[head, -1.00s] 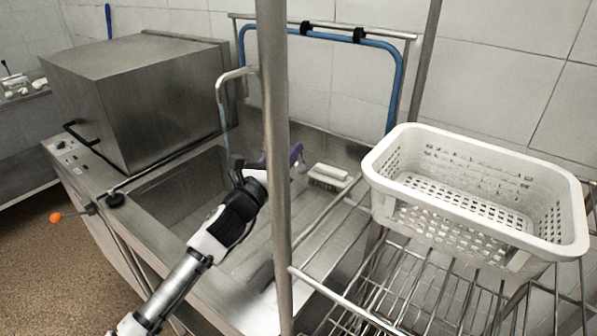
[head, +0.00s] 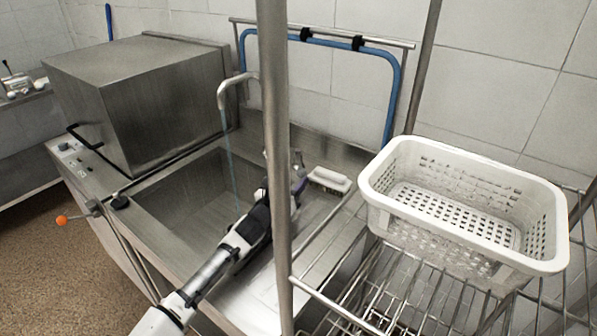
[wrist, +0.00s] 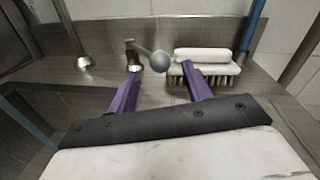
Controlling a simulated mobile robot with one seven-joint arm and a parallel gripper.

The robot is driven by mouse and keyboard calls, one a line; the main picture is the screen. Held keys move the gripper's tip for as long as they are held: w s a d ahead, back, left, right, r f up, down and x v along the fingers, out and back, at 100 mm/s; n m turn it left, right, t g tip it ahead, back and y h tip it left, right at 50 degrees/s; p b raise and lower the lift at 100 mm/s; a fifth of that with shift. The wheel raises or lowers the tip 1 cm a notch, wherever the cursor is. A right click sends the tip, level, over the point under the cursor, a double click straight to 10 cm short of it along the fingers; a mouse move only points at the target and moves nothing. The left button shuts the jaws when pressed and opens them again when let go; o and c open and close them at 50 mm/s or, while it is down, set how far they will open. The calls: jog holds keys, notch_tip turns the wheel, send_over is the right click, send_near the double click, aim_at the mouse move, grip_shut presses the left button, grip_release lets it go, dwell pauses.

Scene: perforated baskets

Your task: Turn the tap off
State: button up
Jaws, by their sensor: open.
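The tap's curved metal spout (head: 222,92) rises behind the sink, and a thin bluish stream of water (head: 229,160) falls from it into the basin. In the wrist view, the tap lever with a grey ball knob (wrist: 158,60) stands on a small metal base at the back of the counter. My gripper (wrist: 160,69) is open, with its two purple fingers on either side of the knob in the picture. The left finger overlaps the lever's base; I cannot tell whether it touches. In the head view a pole hides part of my gripper.
A white brush (head: 330,179) lies right of the lever, close to my right finger; it also shows in the wrist view (wrist: 204,62). A vertical metal pole (head: 275,120) stands in front. A white perforated basket (head: 465,245) sits on the wire rack at right.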

aim_at(299, 176)
jog(key=shift+p+x, duration=0.4)
jog(key=shift+x, duration=1.4)
grip_shut()
